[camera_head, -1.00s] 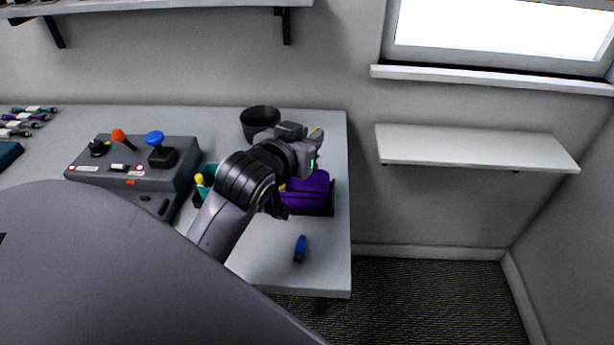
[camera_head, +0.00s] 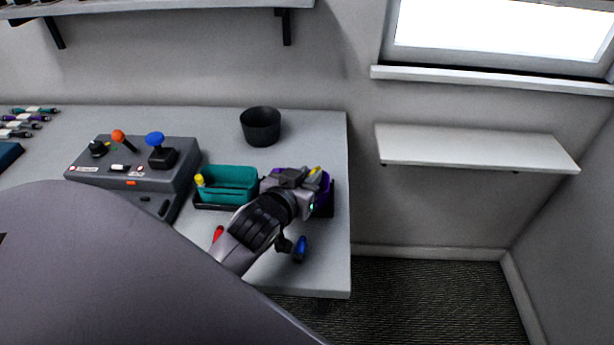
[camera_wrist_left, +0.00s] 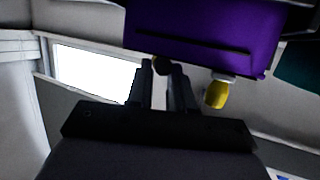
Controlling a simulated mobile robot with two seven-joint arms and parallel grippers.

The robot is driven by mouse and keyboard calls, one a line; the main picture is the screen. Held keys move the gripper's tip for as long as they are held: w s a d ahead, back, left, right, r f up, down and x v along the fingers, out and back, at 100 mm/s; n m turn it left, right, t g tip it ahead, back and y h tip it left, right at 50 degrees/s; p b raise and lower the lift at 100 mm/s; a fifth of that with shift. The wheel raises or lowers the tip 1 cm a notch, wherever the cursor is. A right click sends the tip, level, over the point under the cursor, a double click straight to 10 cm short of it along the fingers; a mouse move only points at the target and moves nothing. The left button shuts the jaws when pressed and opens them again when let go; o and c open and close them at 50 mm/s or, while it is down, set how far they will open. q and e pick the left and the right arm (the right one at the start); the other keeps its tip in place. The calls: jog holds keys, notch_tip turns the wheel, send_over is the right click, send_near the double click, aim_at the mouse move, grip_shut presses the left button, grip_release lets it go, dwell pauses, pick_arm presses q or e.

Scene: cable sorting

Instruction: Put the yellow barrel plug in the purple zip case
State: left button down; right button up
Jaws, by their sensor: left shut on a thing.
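The purple zip case (camera_head: 326,198) stands at the right end of the desk, largely hidden behind my left gripper (camera_head: 312,179). It fills the top of the left wrist view (camera_wrist_left: 200,28); I cannot tell whether it is open. My left gripper is over the case, its fingers (camera_wrist_left: 166,72) shut on the yellow barrel plug (camera_head: 315,170). Only a small dark yellowish end of the plug shows between the fingers in the wrist view. A yellow piece with a pale collar (camera_wrist_left: 217,93) sits at the case's edge, beside the fingers. My right gripper is out of view.
An open teal case (camera_head: 229,180) stands left of the purple one, with a yellow-topped piece (camera_head: 200,181) at its left end. A black cup (camera_head: 261,126) is behind. A blue plug (camera_head: 300,248) and a red one (camera_head: 218,233) lie in front. A joystick box (camera_head: 133,165) stands left.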

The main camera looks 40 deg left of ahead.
pick_arm(q)
jog(key=shift+f, duration=0.6)
jog(key=c, duration=1.2)
grip_release()
jog(key=shift+c, duration=0.2)
jog(key=shift+r, duration=0.1)
jog(key=shift+r, duration=0.35)
jog(key=shift+s+r, duration=0.2)
jog(key=shift+r, duration=0.05)
jog(key=v, duration=1.1)
jog(key=shift+s+b, duration=0.3)
jog(key=shift+b, duration=0.05)
jog(key=shift+s+d, duration=0.1)
